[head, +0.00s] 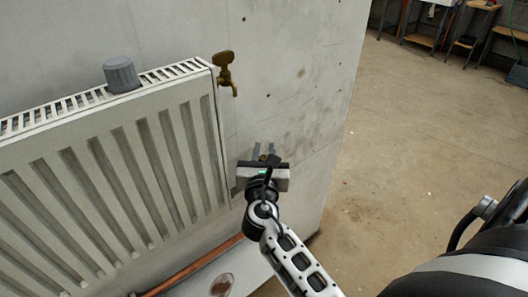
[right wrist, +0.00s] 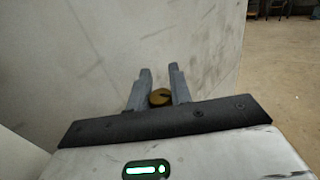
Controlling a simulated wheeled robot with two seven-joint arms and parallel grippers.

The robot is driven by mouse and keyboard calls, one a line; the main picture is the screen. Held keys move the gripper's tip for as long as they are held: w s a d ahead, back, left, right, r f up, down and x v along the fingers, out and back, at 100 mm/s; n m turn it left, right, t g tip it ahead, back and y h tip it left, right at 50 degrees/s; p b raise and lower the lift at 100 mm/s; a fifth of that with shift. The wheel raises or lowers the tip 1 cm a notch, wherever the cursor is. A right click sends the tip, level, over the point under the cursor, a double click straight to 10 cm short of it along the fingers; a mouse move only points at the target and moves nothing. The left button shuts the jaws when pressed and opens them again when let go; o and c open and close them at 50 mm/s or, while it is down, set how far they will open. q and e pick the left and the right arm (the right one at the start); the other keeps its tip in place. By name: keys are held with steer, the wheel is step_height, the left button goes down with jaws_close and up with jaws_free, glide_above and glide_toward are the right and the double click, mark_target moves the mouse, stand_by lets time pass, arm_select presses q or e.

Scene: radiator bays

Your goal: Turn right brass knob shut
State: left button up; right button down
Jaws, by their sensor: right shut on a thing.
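A brass knob (head: 263,157) shows between the fingers of my right gripper (head: 263,147), low beside the radiator's right end in the head view. In the right wrist view the brass knob (right wrist: 160,97) sits between the two grey fingers, near their base. My right gripper is shut on it, and its fingers and body hide most of the knob and its mount. A second brass piece, a tap with a flat handle (head: 224,60), is on the wall at the radiator's upper right corner, apart from my gripper. My left gripper is not in view.
A white ribbed radiator (head: 110,170) fills the left, with a grey cap (head: 122,74) on its top. A copper pipe (head: 190,267) runs below it. The concrete wall (head: 290,60) ends at the right. Open floor (head: 420,130) lies beyond, with benches at the back.

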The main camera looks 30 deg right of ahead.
steer(key=c, duration=1.3)
jaws_free()
steer(key=shift+n+t+y, duration=0.3)
steer(key=shift+y, duration=0.1)
